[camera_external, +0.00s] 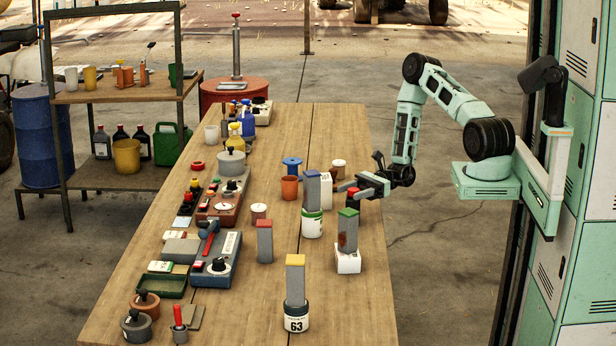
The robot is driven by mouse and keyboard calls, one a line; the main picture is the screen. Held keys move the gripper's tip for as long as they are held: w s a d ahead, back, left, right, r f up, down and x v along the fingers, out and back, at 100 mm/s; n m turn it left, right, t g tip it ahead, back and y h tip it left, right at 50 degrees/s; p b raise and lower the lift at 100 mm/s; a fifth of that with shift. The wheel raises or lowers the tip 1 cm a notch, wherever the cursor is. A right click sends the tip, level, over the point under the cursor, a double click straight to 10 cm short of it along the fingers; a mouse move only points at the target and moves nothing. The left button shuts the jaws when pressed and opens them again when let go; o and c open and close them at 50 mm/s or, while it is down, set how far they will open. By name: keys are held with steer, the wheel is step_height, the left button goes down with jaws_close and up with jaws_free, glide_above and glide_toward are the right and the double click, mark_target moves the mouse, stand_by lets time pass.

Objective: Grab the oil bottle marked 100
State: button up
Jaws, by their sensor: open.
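No number 100 can be read in this view. Several dark bottles with red caps and pale labels (142,142) stand on the lower shelf of the rack at left; their labels are too small to read. My gripper (348,190) is open above the right side of the wooden table, pointing left, far from those bottles. A small red thing (352,191) shows at its fingers; I cannot tell what it is or whether it touches them.
On the table (345,125), a can marked 63 (296,323), a white-green can (312,228) and a white box (348,262) carry upright blocks. An orange cup (289,188) and blue spool (292,166) stand left of my gripper. Control boxes (215,262) line the left side.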

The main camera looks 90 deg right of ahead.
jaws_close()
steer(key=shift+r, duration=0.1)
